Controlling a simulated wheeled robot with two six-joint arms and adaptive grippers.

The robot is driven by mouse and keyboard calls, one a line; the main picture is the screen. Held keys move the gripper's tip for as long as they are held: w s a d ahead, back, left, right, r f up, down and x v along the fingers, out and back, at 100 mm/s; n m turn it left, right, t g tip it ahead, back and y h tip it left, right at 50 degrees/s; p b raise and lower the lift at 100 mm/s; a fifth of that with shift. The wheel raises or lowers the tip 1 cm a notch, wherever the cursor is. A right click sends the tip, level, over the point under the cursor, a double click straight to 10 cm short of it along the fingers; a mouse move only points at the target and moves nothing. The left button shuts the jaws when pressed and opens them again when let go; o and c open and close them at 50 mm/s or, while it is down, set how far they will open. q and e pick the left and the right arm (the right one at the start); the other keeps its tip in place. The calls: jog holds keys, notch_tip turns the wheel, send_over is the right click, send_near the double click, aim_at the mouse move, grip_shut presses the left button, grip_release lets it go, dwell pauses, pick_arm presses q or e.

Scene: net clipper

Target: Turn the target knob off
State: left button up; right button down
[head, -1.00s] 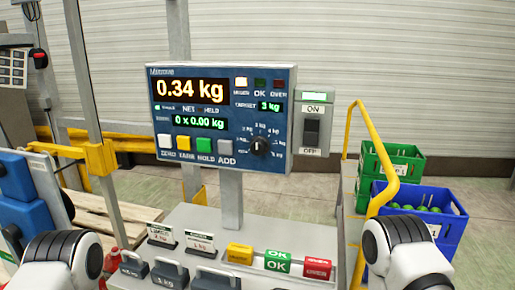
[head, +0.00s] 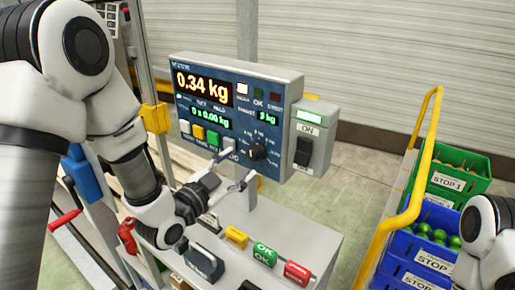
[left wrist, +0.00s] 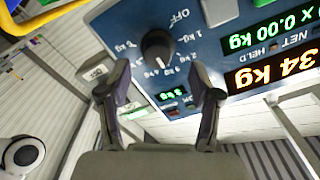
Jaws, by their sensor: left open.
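The target knob (head: 257,151) is a round black dial at the lower right of the blue scale panel (head: 180,72). In the left wrist view the knob (left wrist: 157,47) shows beyond my fingertips, with kg marks and an OFF mark around it. Its pale pointer faces the numbered marks, away from OFF. The green target display (left wrist: 172,94) reads 3 kg. My left gripper (head: 240,167) is open and empty in front of the panel, just left of and below the knob. In the left wrist view its fingers (left wrist: 160,78) are spread on either side, apart from the knob. My right gripper is out of view.
A grey box with a black ON switch (head: 304,152) stands right of the panel. A yellow rail (head: 412,180) and crates, green (head: 455,182) and blue (head: 415,258), are farther right. Weights (head: 204,262) and blocks (head: 265,254) sit on the bench below.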

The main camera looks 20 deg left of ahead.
aim_at(250, 155)
pick_arm(q)
jog(key=x, duration=0.2)
jog(key=p+x, duration=0.1)
jog(key=x, duration=0.1)
jog(key=shift+w+d, duration=0.25)
jog(key=shift+d, duration=0.1)
jog(key=shift+w+d, duration=0.15)
jog(key=shift+w, duration=0.05)
jog(key=shift+s, duration=0.1)
jog(key=shift+a, duration=0.3)
jog(key=c, duration=1.1)
jog(key=shift+r, duration=0.1)
jog(key=shift+c, duration=0.2)
